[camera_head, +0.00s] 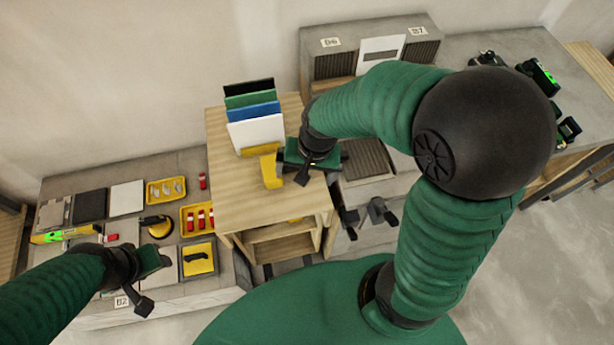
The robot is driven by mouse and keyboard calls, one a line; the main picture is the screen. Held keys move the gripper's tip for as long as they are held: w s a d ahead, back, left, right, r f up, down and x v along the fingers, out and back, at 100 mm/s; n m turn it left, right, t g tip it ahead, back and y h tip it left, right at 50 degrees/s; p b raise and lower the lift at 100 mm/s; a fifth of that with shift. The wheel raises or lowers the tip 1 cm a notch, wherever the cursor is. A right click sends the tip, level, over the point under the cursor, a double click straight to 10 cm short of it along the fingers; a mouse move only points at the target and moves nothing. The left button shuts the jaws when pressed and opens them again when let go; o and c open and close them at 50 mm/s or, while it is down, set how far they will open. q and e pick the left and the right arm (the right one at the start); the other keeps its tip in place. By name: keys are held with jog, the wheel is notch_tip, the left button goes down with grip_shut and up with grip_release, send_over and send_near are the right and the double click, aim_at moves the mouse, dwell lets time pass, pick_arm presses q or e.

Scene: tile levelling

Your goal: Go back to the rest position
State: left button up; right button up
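My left gripper (154,284) is open and empty. It hangs at the front of the left low table (85,307), to the left of a yellow tray (199,260) with a black-handled tool in it. My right gripper (322,166) appears open, with nothing visible between its fingers. It is above the right edge of the wooden stand (222,190), beside a yellow bracket (268,165). The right arm arches up close to the camera and hides part of the scene behind it.
Upright coloured panels (256,130) stand in a rack on the wooden stand. The left table carries yellow trays (166,190), a green-yellow level (64,234) and flat tiles (126,198). Grey vented boxes (335,65) are behind; black-green tools (538,76) lie at right. Open floor (560,280) shows at lower right.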

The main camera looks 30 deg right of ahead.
pick_arm(q)
jog(key=shift+d, duration=0.15)
pick_arm(e)
jog(key=s+n, duration=0.1)
jog(key=n, duration=0.1)
jog(key=s+n, duration=0.1)
jog(key=n, duration=0.1)
jog(key=s+n+t, duration=0.1)
jog(key=n, duration=0.2)
jog(key=shift+s+d+f+h, duration=0.15)
jog(key=shift+s+f+h, duration=0.1)
jog(key=shift+s+h, duration=0.15)
pick_arm(q)
jog(key=shift+s+r, duration=0.1)
jog(key=shift+s, duration=0.05)
pick_arm(e)
jog(key=shift+s, duration=0.1)
dwell(0.6)
